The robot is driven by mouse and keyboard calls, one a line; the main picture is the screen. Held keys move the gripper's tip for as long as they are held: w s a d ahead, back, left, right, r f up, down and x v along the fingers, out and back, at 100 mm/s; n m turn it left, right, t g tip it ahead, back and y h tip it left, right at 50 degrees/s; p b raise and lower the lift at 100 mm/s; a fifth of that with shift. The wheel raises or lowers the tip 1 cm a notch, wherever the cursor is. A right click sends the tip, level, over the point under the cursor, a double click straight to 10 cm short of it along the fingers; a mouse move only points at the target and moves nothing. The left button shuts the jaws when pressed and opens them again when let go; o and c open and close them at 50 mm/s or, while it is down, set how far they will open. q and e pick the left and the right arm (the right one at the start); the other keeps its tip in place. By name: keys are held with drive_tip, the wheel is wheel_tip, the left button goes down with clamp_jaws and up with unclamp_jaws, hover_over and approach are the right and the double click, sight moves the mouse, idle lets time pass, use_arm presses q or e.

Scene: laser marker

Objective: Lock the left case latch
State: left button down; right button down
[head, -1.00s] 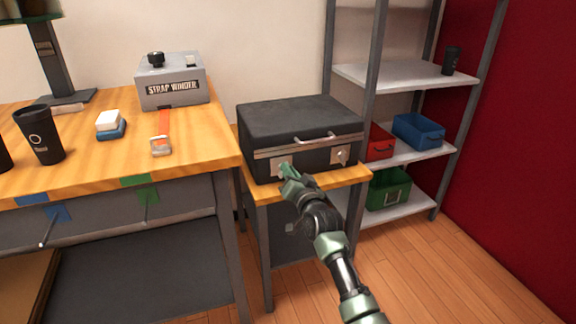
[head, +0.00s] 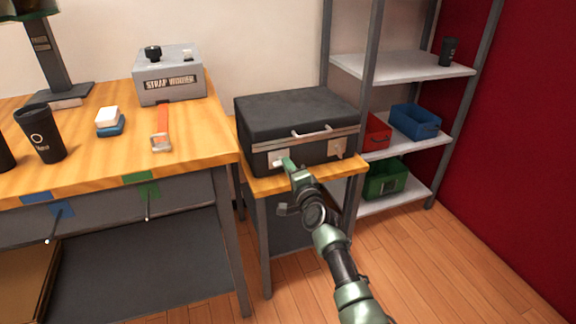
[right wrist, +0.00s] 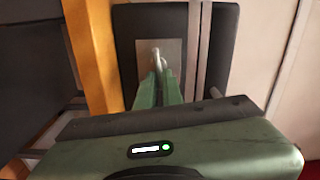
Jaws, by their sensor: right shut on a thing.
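The dark case (head: 300,115) stands closed on a small wooden-topped side table, with a silver band, a handle (head: 312,132) and two latch plates on its front. My right gripper (head: 285,163) is at the left latch (head: 274,160). In the right wrist view, the right gripper (right wrist: 158,80) is shut on the left latch's metal lever (right wrist: 156,56), in front of its grey plate (right wrist: 171,53). The fingers hide part of the lever, so its exact position is hard to tell. The right latch (head: 338,148) stands free. My left gripper is not in view.
The workbench (head: 90,170) at left holds a strap winder (head: 168,80), a dark cup (head: 39,135), a white-and-blue block (head: 109,122) and an orange strap (head: 162,125). A shelf (head: 400,66) with red, blue (head: 415,121) and green bins stands right. Floor at front right is clear.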

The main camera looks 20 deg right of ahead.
drive_tip(key=shift+f+m, duration=0.15)
drive_tip(key=shift+m, duration=0.55)
drive_tip(key=c, duration=1.6)
unclamp_jaws()
drive_tip(key=shift+o, duration=0.2)
drive_tip(key=shift+s, duration=0.1)
